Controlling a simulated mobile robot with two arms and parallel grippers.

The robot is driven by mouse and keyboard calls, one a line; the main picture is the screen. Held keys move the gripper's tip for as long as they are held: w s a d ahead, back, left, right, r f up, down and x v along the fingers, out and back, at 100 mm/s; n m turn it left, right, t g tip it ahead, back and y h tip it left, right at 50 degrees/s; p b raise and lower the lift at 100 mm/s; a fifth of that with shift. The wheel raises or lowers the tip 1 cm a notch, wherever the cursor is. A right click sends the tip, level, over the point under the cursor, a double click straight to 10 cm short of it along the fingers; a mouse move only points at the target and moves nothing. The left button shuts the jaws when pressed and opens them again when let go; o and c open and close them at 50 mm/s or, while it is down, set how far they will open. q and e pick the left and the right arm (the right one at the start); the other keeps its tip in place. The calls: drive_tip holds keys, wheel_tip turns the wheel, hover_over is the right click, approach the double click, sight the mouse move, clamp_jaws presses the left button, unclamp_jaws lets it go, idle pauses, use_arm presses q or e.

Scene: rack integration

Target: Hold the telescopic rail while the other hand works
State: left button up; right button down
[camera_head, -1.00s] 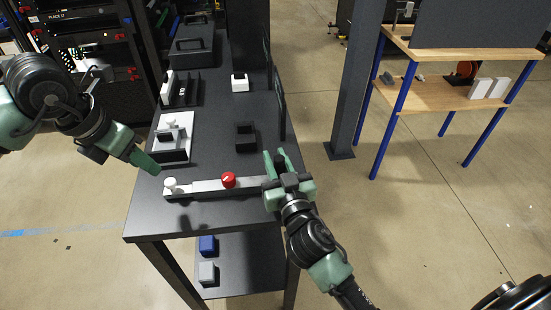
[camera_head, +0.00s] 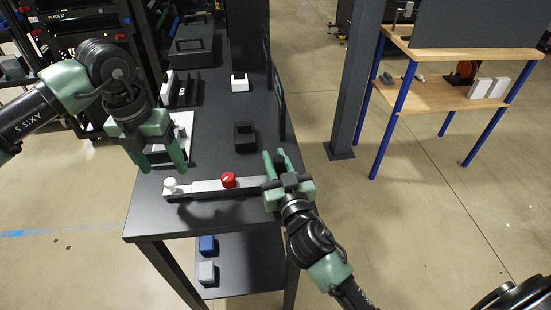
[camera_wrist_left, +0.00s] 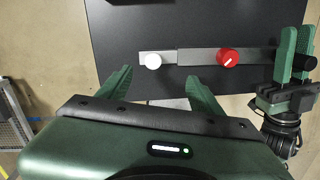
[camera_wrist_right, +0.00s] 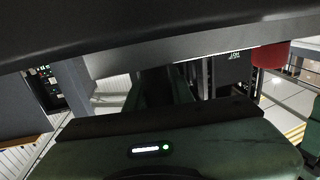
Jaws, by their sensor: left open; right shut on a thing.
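The telescopic rail (camera_head: 205,188) lies across the near part of the dark table top. It is a grey bar with a white knob (camera_head: 170,184) at its left end and a red knob (camera_head: 228,180) near its middle. My right gripper (camera_head: 277,162) is shut on the rail's right end. My left gripper (camera_head: 163,168) is open and empty, above the table just behind the white knob. In the left wrist view, its fingers (camera_wrist_left: 157,88) point toward the rail and stay apart from it. In the right wrist view, the rail (camera_wrist_right: 200,47) crosses close above the gripper, and the red knob (camera_wrist_right: 270,55) shows.
A black block (camera_head: 245,136), a white block (camera_head: 240,83) and a black toolbox (camera_head: 194,47) stand farther back on the table (camera_head: 215,108). A dark post (camera_head: 353,80) and a wooden bench (camera_head: 435,97) are at right. Blue and grey blocks (camera_head: 207,271) sit on the lower shelf.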

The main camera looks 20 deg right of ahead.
sight(168, 181)
use_arm(q)
drive_tip(key=shift+w+a+n+y, duration=0.1)
drive_tip(key=shift+w+n+y, duration=0.4)
drive_tip(key=shift+n, duration=0.5)
use_arm(e)
drive_tip(key=shift+f, duration=0.25)
use_arm(q)
drive_tip(key=shift+w+f, duration=0.1)
drive_tip(key=shift+f, duration=3.5)
drive_tip(key=shift+c, duration=0.3)
clamp_jaws()
drive_tip(key=shift+a, duration=0.2)
use_arm(e)
drive_tip(key=shift+f, duration=0.1)
